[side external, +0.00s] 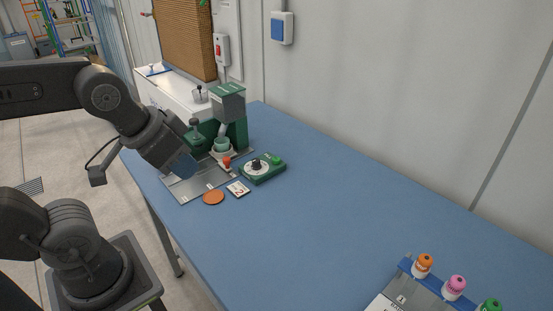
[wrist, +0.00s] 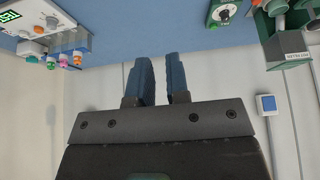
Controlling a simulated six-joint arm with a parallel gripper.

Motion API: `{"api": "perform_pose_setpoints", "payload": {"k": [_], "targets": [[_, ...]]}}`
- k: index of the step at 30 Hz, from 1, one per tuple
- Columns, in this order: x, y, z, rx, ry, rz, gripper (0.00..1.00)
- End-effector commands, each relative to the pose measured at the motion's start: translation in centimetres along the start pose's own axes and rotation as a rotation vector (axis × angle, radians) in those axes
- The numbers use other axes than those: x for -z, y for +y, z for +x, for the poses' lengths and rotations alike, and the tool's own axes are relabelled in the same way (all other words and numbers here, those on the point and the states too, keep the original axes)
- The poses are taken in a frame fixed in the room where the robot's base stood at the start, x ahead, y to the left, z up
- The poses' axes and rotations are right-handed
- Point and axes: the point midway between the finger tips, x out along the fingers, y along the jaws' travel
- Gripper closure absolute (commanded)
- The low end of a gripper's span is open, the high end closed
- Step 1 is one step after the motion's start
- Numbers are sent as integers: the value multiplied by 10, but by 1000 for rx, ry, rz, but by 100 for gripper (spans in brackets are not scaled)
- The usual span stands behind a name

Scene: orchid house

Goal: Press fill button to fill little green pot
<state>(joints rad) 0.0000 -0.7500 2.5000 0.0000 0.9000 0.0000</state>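A green filling machine (side external: 228,104) stands on the blue table. A small pale green pot (side external: 221,145) sits beneath its spout. In front and to the right is a green control box (side external: 262,175) with a dial and a green button (side external: 276,160). The box also shows at the top of the wrist view (wrist: 227,14). My gripper (side external: 190,172) is left of the pot and box, above the grey plate. In the wrist view its two blue fingers (wrist: 160,70) are apart with nothing between them. The pot's fill level cannot be seen.
A red-orange knob (side external: 227,162) stands before the pot. Bottles with orange (side external: 423,263), pink (side external: 455,285) and green caps stand at lower right. The middle of the table (side external: 330,220) is clear.

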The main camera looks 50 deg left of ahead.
Motion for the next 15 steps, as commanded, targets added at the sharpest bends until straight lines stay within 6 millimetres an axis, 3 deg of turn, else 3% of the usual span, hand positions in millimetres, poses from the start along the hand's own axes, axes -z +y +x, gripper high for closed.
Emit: {"api": "perform_pose_setpoints", "payload": {"k": [5,15], "targets": [[0,0,0,0,0,0,100],[0,0,0,0,0,0,100]]}}
